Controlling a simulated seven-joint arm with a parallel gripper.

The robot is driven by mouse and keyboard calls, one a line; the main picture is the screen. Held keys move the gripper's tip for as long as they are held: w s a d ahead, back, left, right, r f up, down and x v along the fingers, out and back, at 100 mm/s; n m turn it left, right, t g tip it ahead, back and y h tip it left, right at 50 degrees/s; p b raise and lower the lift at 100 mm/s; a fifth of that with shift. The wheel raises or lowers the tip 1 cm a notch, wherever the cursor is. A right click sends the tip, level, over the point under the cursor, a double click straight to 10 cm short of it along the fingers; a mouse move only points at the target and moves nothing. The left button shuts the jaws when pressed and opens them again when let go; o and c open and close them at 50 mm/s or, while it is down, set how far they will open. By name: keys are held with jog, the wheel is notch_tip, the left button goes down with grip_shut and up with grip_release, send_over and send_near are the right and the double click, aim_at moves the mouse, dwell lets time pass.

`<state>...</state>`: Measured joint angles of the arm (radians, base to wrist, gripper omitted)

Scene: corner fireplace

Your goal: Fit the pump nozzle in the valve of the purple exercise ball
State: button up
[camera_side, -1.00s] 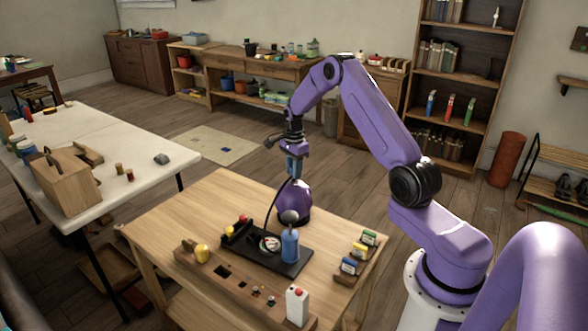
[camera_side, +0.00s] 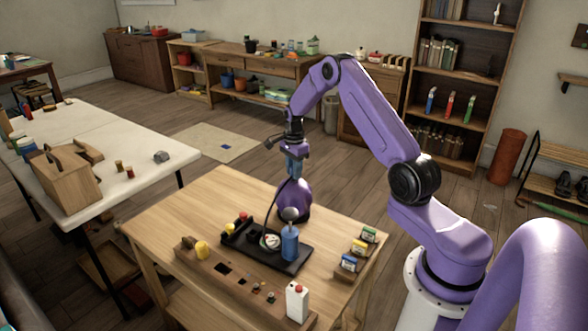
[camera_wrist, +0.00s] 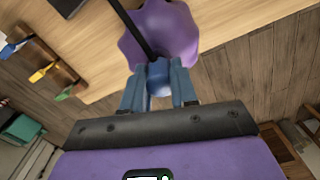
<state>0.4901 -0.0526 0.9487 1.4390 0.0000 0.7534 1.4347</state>
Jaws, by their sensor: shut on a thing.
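The purple exercise ball (camera_side: 294,204) sits at the back of the wooden table; it also shows in the wrist view (camera_wrist: 172,32). My gripper (camera_side: 294,176) is directly above it, pointing down. In the wrist view my gripper (camera_wrist: 158,88) is shut on the blue pump nozzle (camera_wrist: 158,72), with its black hose (camera_wrist: 132,25) running away from it. The blue pump (camera_side: 289,244) with a grey rounded top stands upright on a black tray (camera_side: 293,266). The valve is hidden, and I cannot tell whether the nozzle tip touches the ball.
Small colored boxes (camera_side: 360,247) stand at the right edge. The table's left part (camera_side: 190,207) is clear.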

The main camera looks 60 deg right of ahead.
jog(key=shift+f, duration=0.65)
dwell(0.3)
jog(key=o, duration=1)
